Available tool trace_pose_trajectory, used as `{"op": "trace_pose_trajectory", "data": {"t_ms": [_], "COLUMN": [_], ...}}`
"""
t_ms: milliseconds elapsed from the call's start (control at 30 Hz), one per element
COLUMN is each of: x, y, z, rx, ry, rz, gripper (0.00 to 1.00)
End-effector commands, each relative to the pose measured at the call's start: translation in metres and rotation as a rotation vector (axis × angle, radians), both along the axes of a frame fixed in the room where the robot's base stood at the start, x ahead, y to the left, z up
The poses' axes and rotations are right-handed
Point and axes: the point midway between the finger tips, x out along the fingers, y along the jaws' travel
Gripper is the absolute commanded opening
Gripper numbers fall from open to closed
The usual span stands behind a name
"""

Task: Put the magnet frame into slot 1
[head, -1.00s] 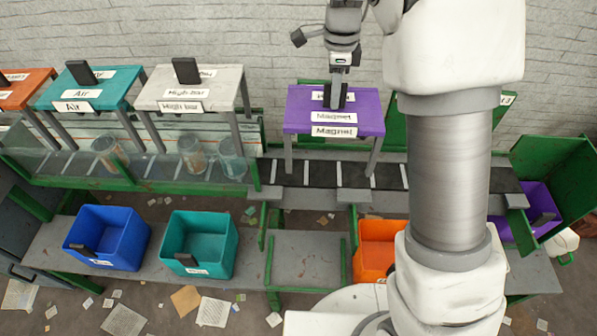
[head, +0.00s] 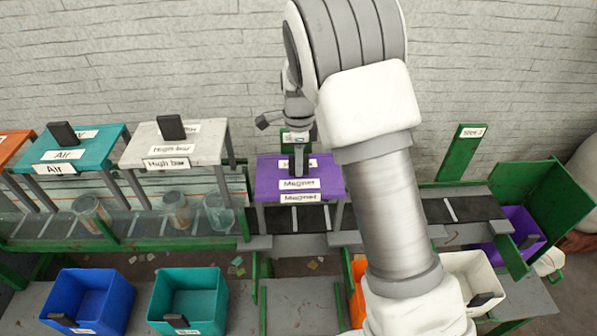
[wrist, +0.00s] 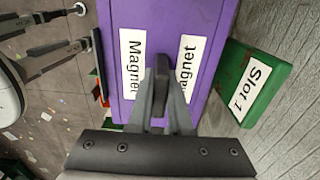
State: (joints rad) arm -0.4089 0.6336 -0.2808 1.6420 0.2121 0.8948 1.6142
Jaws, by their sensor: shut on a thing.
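The magnet frame (head: 265,180) is a purple table-like frame with grey legs and white "Magnet" labels. My gripper (head: 298,172) is shut on the dark upright handle on its top. The purple top also fills the middle of the wrist view (wrist: 205,25), with the fingers (wrist: 160,75) on the handle. The frame is level over the dark belt (head: 312,218); I cannot tell whether its feet touch down. The green slot 1 sign (wrist: 258,80) stands close beside the frame in the wrist view. In the head view, a green sign behind the frame is mostly hidden by my gripper.
The white high bar frame (head: 145,150) and teal air frame (head: 45,150) stand left, with glass jars near them. Another green sign (head: 460,152) stands right, behind clear belt. Blue (head: 75,295) and teal (head: 180,290) bins sit in front. My arm hides part of the belt.

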Motion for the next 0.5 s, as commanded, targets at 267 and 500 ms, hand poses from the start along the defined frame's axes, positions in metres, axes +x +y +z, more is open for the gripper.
{"op": "trace_pose_trajectory", "data": {"t_ms": [267,500], "x": [0.0,0.0], "y": [0.0,0.0], "z": [-0.025,-0.028], "rx": [0.001,0.0], "ry": [-0.001,-0.001], "rz": [0.0,0.0], "gripper": [0.0,0.0]}}
